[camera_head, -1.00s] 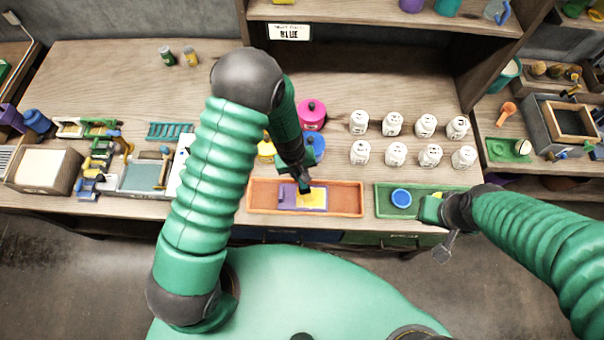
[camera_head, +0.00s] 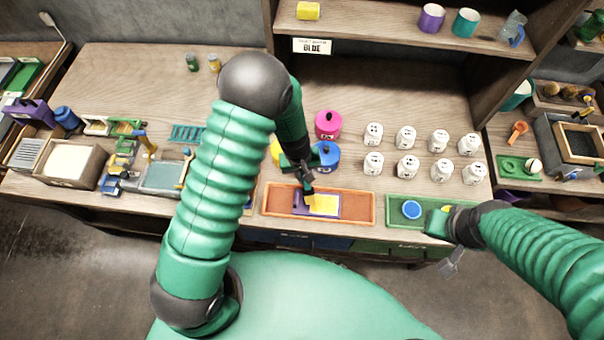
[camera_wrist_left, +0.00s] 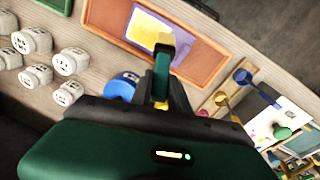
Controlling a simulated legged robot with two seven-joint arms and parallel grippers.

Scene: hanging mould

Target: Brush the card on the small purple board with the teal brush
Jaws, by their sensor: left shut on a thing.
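The small purple board (camera_head: 300,207) lies in an orange tray, with a yellow card (camera_head: 326,205) on it. In the left wrist view, the board (camera_wrist_left: 191,52) and card (camera_wrist_left: 148,30) are at the top.
The orange tray (camera_head: 268,204) sits at the table's front edge. Right of it is a green tray (camera_head: 393,211) with a blue round thing (camera_head: 411,209). A blue pot (camera_head: 327,156) and a pink pot (camera_head: 328,124) stand behind. Several white jars (camera_head: 406,138) stand back right.

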